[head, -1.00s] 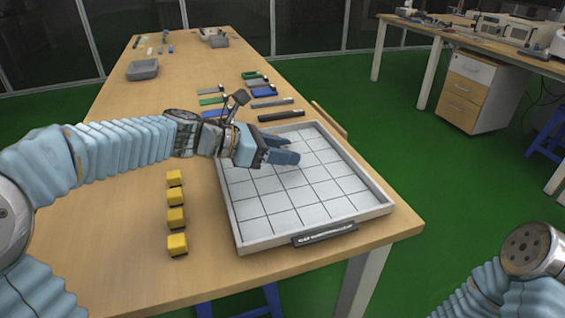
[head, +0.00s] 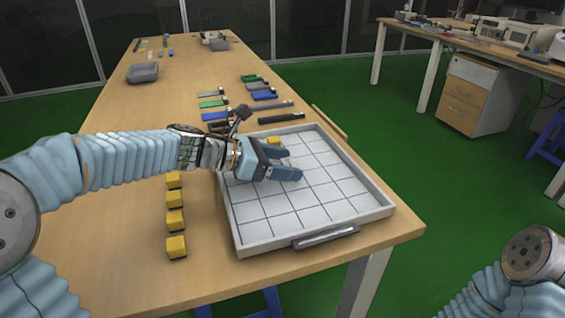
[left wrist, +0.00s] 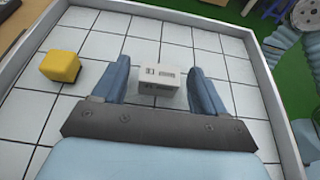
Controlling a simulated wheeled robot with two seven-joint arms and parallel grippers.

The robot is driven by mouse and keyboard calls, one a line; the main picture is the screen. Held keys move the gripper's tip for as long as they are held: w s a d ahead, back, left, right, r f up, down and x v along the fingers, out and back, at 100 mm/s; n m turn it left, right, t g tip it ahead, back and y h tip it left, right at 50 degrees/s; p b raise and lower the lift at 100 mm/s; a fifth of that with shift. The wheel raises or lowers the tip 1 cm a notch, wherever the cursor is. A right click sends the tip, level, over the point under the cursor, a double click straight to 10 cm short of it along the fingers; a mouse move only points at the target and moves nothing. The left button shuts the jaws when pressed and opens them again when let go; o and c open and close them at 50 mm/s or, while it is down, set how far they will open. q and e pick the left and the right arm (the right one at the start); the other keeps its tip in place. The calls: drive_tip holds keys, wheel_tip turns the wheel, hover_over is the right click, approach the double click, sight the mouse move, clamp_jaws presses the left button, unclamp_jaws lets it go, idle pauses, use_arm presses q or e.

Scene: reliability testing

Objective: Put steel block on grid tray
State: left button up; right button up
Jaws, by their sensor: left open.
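My left gripper (head: 293,163) is open over the grid tray (head: 318,195), its fingers low above the tray's squares. In the left wrist view, a pale grey block with dark markings (left wrist: 160,78), which looks like the steel block, lies between the open fingers (left wrist: 160,68) with a gap on each side. It appears to sit on the tray's grid, though its underside is hidden. In the head view the fingers mostly hide it. My right gripper is out of view.
A yellow cube (head: 273,141) lies in the tray behind the gripper, also seen in the left wrist view (left wrist: 60,67). Several yellow cubes (head: 176,247) stand in a row left of the tray. Coloured bars lie behind it, and a grey bin (head: 142,72) stands farther back.

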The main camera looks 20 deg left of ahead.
use_arm(q)
drive_tip(key=v, duration=1.2)
drive_tip(key=shift+s, duration=0.1)
